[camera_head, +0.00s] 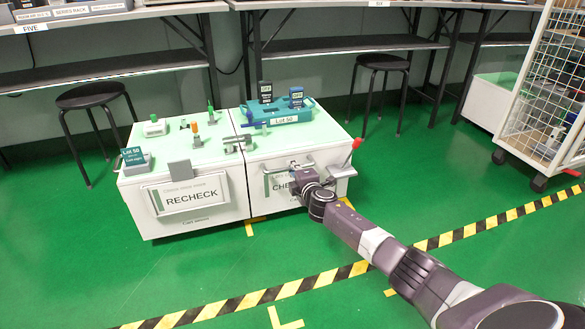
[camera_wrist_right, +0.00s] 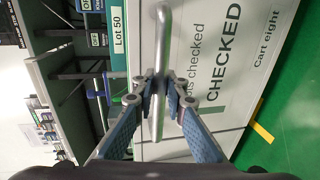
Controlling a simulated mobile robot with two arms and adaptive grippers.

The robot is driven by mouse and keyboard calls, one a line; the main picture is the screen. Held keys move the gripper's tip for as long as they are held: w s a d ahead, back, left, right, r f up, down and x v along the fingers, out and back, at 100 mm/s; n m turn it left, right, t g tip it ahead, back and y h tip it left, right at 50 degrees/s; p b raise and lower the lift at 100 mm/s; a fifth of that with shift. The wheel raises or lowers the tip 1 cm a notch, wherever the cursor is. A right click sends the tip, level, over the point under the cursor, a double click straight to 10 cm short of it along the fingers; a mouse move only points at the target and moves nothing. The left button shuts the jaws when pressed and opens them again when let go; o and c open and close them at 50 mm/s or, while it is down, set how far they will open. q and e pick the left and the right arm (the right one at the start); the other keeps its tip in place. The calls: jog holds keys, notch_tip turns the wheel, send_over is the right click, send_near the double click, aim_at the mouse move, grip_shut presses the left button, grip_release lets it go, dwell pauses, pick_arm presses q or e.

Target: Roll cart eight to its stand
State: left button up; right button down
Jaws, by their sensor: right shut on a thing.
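Cart eight (camera_head: 262,198) is the right one of two white carts standing side by side. Its CHECKED sign and "Cart eight" label show in the wrist view (camera_wrist_right: 285,25). A metal bar handle (camera_head: 275,170) runs along its front. My right gripper (camera_head: 304,184) is at this handle and covers part of the sign. In the wrist view its fingers (camera_wrist_right: 160,90) are closed around the bar (camera_wrist_right: 162,45). Yellow corner marks (camera_head: 286,322) lie on the floor in front; I cannot tell whether they mark the stand. My left gripper is not in view.
The RECHECK cart (camera_head: 150,222) stands close against cart eight's left side. Black stools (camera_head: 95,95) and benches stand behind. A wire cage trolley (camera_head: 510,130) is right. Green floor in front is open, crossed by striped tape (camera_head: 290,290).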

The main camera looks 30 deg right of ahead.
jog(key=shift+d+r, duration=0.1)
jog(key=shift+d, duration=0.05)
jog(key=c, duration=2.1)
grip_release()
jog(key=shift+w, duration=0.15)
jog(key=shift+o, duration=0.6)
jog(key=v, duration=1.2)
